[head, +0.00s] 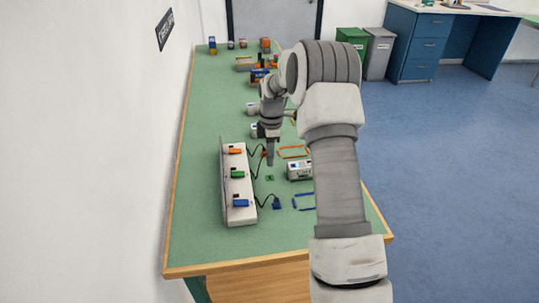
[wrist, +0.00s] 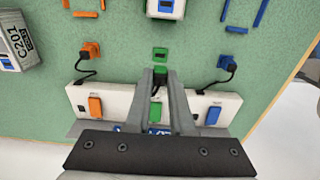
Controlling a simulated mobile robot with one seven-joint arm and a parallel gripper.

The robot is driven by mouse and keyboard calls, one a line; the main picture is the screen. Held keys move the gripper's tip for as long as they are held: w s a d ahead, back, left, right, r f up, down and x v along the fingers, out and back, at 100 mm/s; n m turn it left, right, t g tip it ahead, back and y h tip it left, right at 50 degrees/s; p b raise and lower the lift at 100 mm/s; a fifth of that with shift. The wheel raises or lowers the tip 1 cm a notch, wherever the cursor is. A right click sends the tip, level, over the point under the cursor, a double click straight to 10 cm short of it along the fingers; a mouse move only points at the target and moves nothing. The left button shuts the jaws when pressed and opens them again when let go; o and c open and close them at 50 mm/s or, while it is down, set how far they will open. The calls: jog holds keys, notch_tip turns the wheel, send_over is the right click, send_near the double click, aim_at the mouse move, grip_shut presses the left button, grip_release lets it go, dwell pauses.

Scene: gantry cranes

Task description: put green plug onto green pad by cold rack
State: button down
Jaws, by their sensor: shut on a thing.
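The green plug (wrist: 160,71) is between the two fingers of my gripper (wrist: 160,72) in the wrist view, and the gripper is shut on it. The fingers partly hide the plug. I cannot read which unit is the cold rack.
An orange plug (wrist: 91,50) and a blue plug (wrist: 228,62) lie on either side, each on a dark cord. A white box (head: 299,170) stands right of the green pad. Orange (head: 293,152) and blue (head: 304,202) frames lie nearby. The near bench surface is clear.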

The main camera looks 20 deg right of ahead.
jog(key=shift+f+b, duration=1.45)
jog(key=shift+f, duration=1.1)
jog(key=shift+f, duration=0.3)
dwell(0.4)
jog(key=shift+c, duration=1.1)
grip_release()
jog(key=shift+r+p, duration=2.45)
jog(key=shift+r, duration=1.05)
